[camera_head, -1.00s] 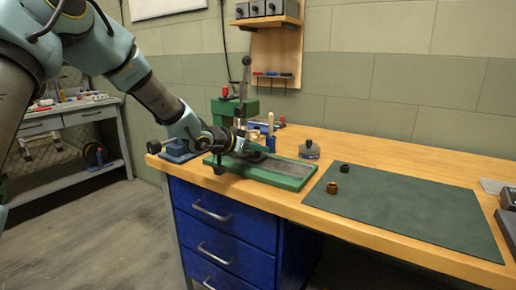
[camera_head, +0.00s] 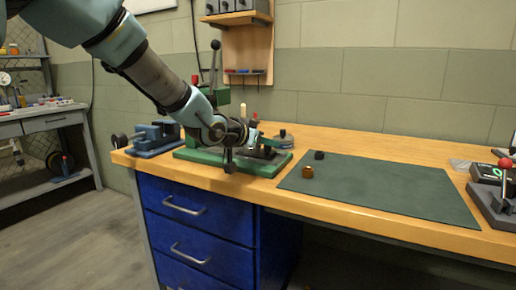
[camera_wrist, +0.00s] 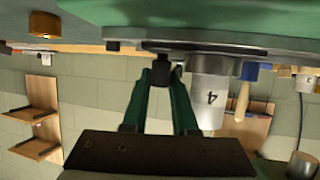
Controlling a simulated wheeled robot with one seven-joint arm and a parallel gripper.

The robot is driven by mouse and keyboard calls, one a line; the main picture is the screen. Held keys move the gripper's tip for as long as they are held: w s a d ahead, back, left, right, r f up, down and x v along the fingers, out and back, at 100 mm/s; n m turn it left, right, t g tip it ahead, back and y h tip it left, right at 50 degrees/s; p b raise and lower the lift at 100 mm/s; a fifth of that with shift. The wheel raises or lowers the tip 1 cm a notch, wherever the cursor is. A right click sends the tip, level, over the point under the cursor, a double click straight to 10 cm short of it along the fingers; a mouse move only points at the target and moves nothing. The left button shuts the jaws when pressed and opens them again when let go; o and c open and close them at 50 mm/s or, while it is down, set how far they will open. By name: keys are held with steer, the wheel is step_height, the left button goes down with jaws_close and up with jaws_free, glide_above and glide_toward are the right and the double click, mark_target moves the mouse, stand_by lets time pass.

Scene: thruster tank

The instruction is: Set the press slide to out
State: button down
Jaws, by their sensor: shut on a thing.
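The green press (camera_head: 190,155) stands on the wooden bench, with an upright lever (camera_head: 214,65) topped by a dark ball. Its dark slide (camera_head: 264,154) is near the right end of the green base. My gripper (camera_head: 252,143) is low over the base, beside the slide; my arm partly hides the press. In the wrist view, which looks upside down, the green fingers of my gripper (camera_wrist: 163,78) are closed around a small dark knob (camera_wrist: 161,71). A pale cylinder marked 4 (camera_wrist: 208,98) is beside the fingers.
A blue vise (camera_head: 155,137) is left of the press. A dark green mat (camera_head: 385,190) lies to the right, with a brass piece (camera_head: 307,172) and a black piece (camera_head: 319,155) at its left edge. A device with a red knob (camera_head: 492,185) is at far right.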

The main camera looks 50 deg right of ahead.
steer(key=shift+s, duration=0.3)
steer(key=c, duration=1)
jaws_free()
steer(key=shift+d, duration=0.1)
steer(key=shift+a+r, duration=0.2)
steer(key=shift+a, duration=0.2)
steer(key=p+v, duration=0.1)
steer(key=v, duration=0.9)
steer(key=shift+p, duration=0.35)
